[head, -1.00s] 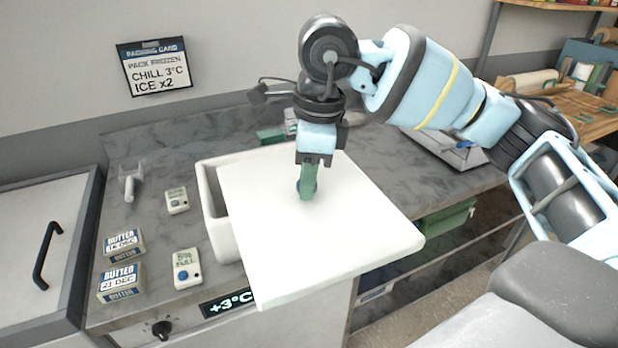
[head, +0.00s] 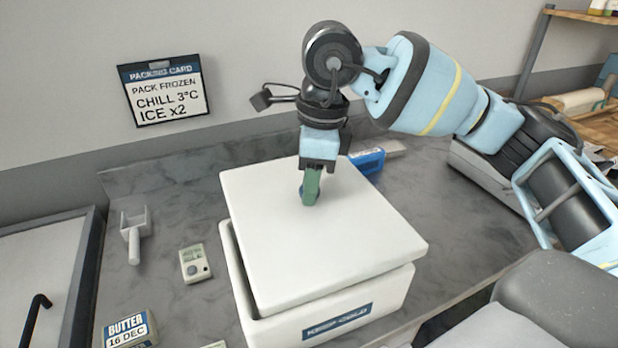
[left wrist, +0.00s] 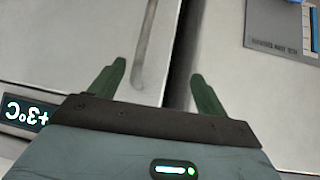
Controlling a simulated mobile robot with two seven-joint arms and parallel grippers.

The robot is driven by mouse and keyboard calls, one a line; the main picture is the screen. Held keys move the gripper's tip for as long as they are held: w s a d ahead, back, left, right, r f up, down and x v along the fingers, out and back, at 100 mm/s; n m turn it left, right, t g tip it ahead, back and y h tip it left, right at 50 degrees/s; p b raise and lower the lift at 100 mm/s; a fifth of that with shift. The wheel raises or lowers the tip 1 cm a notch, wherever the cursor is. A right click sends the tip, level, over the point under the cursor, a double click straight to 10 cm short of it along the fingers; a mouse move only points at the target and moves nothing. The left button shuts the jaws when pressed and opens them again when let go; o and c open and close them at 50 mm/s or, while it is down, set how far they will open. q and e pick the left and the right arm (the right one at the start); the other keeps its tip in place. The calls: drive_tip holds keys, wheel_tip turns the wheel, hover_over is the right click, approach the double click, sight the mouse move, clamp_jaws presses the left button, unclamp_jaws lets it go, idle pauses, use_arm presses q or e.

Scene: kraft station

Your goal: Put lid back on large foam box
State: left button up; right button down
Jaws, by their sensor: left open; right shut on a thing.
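The white foam lid (head: 325,250) lies over the top of the large foam box (head: 385,305), whose front bears a "KEEP COLD" label. The lid looks slightly off the box, with a dark gap along its left side; I cannot tell whether it touches the rim. My right gripper (head: 311,192) points down at the middle of the lid and is shut on its grip, which is mostly hidden. My left gripper (left wrist: 158,85) shows only in the left wrist view, open and empty, before a pale panelled surface.
A grey scoop (head: 134,235), a small timer-like device (head: 194,263) and a butter pack (head: 130,328) sit left of the box. A blue object (head: 367,161) lies behind it. The grey counter (head: 460,240) is clear to the right.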

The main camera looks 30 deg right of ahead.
sight(311, 213)
drive_tip(key=shift+s, duration=0.15)
drive_tip(key=shift+f, duration=0.5)
drive_tip(key=shift+f+b, duration=0.5)
drive_tip(key=shift+f, duration=0.3)
drive_tip(key=shift+f+b, duration=0.55)
drive_tip(key=shift+f, duration=0.75)
use_arm(q)
drive_tip(key=shift+g, duration=0.4)
drive_tip(key=shift+s+d+f, duration=0.2)
drive_tip(key=shift+s+f, duration=1.4)
drive_tip(key=shift+f, duration=0.2)
use_arm(e)
drive_tip(key=shift+f, duration=0.55)
use_arm(q)
drive_tip(key=shift+w+a+r, duration=0.1)
drive_tip(key=shift+w+r, duration=0.1)
drive_tip(key=shift+r, duration=0.05)
use_arm(e)
drive_tip(key=shift+f, duration=0.15)
